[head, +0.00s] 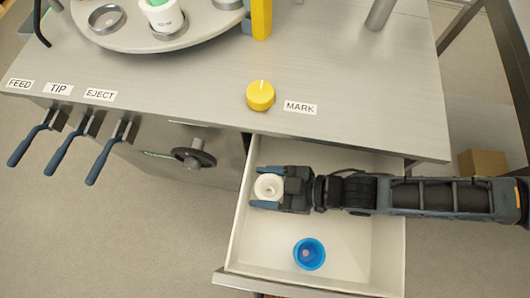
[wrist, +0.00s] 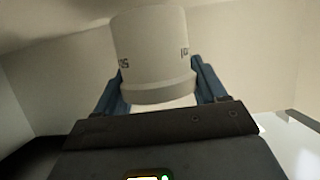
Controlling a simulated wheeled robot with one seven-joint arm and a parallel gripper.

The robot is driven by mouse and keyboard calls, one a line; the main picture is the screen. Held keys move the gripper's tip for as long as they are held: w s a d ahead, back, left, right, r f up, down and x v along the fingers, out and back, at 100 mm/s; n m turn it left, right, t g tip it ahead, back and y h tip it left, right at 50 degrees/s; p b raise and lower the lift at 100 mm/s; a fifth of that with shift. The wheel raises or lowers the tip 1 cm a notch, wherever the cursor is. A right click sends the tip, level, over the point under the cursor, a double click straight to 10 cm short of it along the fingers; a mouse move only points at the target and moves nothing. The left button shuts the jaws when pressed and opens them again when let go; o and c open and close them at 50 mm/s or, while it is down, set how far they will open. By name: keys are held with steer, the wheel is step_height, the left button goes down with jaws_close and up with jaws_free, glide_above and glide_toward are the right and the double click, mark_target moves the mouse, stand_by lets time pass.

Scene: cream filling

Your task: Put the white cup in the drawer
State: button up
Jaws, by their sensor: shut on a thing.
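The white cup (head: 268,187) is between the fingers of my gripper (head: 266,188), over the left part of the open drawer (head: 375,255). In the wrist view the cup (wrist: 150,50) fills the space between the two blue fingers (wrist: 160,90), with dark print on its side. My gripper is shut on it. I cannot tell whether the cup touches the drawer floor. A blue cup (head: 309,254) stands in the drawer, in front of my gripper and apart from it.
The steel worktop (head: 360,80) overhangs the back of the drawer. A yellow knob (head: 260,95) sits near its edge. A round plate (head: 200,40) holds another white cup (head: 163,14) with green contents. Blue-handled levers (head: 62,150) and a black handwheel (head: 194,157) are at the left. The drawer's right side is free.

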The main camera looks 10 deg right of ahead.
steer(key=shift+f, duration=0.25)
steer(key=o, duration=1.1)
steer(key=shift+r, duration=0.1)
steer(key=shift+r, duration=0.25)
steer(key=p+v, duration=0.5)
steer(key=v, duration=0.7)
steer(key=shift+r, duration=0.3)
